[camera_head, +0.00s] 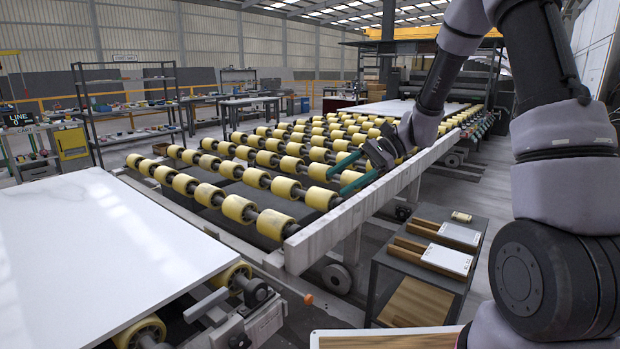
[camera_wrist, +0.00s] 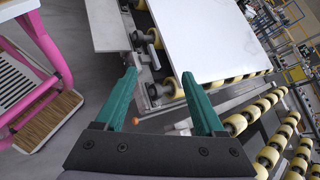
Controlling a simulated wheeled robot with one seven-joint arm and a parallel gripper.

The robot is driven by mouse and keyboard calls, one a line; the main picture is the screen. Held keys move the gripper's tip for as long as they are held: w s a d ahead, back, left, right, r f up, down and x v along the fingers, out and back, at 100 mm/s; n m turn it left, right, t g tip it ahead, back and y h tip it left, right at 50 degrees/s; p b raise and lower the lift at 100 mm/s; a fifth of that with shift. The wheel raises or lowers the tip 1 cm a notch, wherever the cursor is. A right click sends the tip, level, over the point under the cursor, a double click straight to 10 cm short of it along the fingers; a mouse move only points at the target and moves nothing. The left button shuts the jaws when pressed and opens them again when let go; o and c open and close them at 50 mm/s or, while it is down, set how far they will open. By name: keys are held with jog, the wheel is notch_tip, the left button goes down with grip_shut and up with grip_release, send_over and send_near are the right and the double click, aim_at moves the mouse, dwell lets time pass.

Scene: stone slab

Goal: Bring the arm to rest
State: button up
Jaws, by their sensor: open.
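My gripper (camera_head: 353,172) is in the head view at the right edge of the roller conveyor, over its pale side rail (camera_head: 370,195). Its two green fingers are apart with nothing between them. The fingers (camera_wrist: 164,108) also show spread in the wrist view, pointing toward the white slab and the gap beside it. My arm reaches in from the right side of the head view. I cannot tell whether the fingers touch the rail or rollers.
A white slab (camera_head: 90,245) lies at the left front. Yellow rollers (camera_head: 240,208) fill the middle. A dark cart (camera_head: 405,292) with wooden trays stands right of the rail. A pink-framed stand (camera_wrist: 45,45) is at left in the wrist view. Shelves (camera_head: 130,105) stand behind.

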jog(key=s+d+r+n+t+h, duration=0.5)
jog(key=s+d+r+t+h, duration=0.4)
jog(key=s+d+r, duration=0.7)
notch_tip(320, 180, up, 2)
jog(key=shift+s+d+n+t+h, duration=0.3)
jog(key=shift+s+n+t, duration=0.1)
jog(key=shift+s, duration=0.3)
